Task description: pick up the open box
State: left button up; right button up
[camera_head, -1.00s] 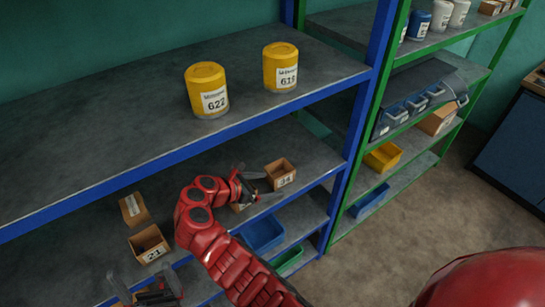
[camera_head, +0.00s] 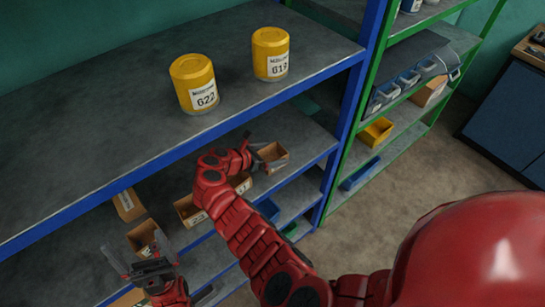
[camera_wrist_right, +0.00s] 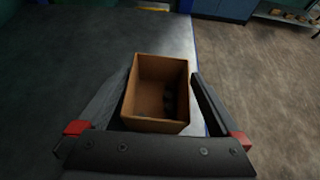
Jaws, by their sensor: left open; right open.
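An open brown cardboard box (camera_head: 275,156) with no lid stands upright on the second shelf of the blue rack, near its right end. In the right wrist view the same box (camera_wrist_right: 158,92) sits between the two fingers, and I see into its hollow inside. My right gripper (camera_head: 262,158) is open around it, one finger on each side. A narrow gap shows at the right finger; I cannot tell whether the left finger touches. My left gripper (camera_head: 140,256) is open and empty at the lower left, in front of another open box (camera_head: 146,237).
More brown boxes stand on the same shelf, one at the far left (camera_head: 127,205) and one left of my right arm (camera_head: 187,210). Two yellow canisters (camera_head: 194,84) (camera_head: 271,54) stand on the shelf above. A blue post (camera_head: 345,130) is close right of the box.

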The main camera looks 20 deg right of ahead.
jog(key=shift+w, duration=0.1)
jog(key=c, duration=1.1)
jog(key=shift+d, duration=0.1)
